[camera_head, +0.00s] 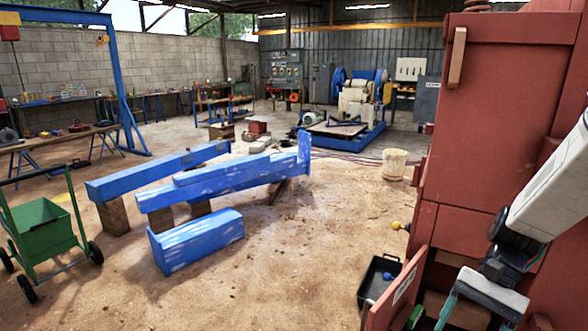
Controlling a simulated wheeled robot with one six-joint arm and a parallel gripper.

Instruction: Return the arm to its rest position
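My arm comes in from the right edge, with a white link and dark joints, in front of the red crusher body (496,120). My gripper (474,318) points down at the bottom right, with its pale palm above its fingers. The fingers look spread apart, with brown-red surface showing between them and no held object visible. The fingertips are partly cut off by the bottom edge. The gripper is over or near an opening at the crusher's foot; its exact height cannot be told.
A red panel (398,290) stands out beside my gripper, with a black bin (379,277) left of it. The centre floor is clear.

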